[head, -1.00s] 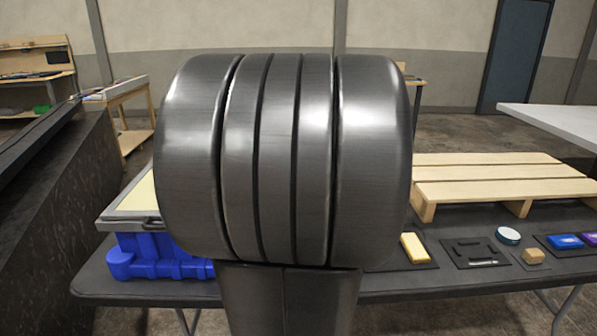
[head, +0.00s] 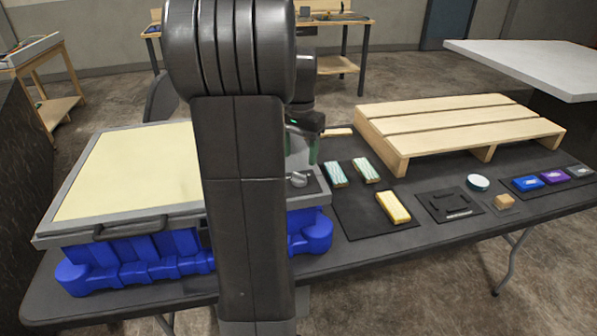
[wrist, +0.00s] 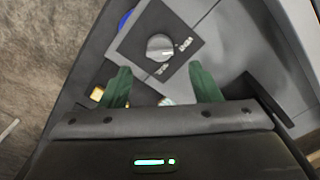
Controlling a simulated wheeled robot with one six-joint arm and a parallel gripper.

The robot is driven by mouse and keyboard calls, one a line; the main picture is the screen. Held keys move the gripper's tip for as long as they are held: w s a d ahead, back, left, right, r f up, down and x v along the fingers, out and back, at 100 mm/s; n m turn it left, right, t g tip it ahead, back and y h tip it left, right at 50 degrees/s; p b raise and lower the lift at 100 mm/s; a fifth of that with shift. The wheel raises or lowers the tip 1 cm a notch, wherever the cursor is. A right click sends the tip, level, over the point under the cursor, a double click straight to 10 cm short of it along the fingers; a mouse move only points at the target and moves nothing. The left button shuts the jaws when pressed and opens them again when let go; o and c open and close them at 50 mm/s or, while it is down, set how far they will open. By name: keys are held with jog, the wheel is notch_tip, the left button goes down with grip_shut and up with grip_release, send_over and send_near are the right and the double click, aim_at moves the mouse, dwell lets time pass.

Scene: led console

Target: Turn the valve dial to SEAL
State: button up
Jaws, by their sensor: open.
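The valve dial (wrist: 159,47) is a round silver knob on a dark square plate (wrist: 142,24). In the head view the dial (head: 298,181) sits at the right end of the grey-framed console (head: 180,213). Two small white labels lie on the plate to the right of and below the knob in the wrist view; I cannot read them surely. A pale mark shows on the knob's right side. My gripper (wrist: 163,84) is open and empty, its green fingers apart and short of the knob in the wrist view. In the head view my gripper (head: 301,155) hangs just above the dial, partly behind my arm.
The console has a cream top panel (head: 130,170) and a blue base (head: 170,255) on a dark table. Right of it lie a yellow block (head: 393,207), two striped blocks, a black tray (head: 436,206), a round tin (head: 478,182) and a wooden pallet (head: 450,125).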

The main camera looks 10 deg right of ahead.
aim_at(299, 174)
notch_tip(299, 174, down, 6)
jog(key=shift+f, duration=0.25)
jog(key=c, duration=1)
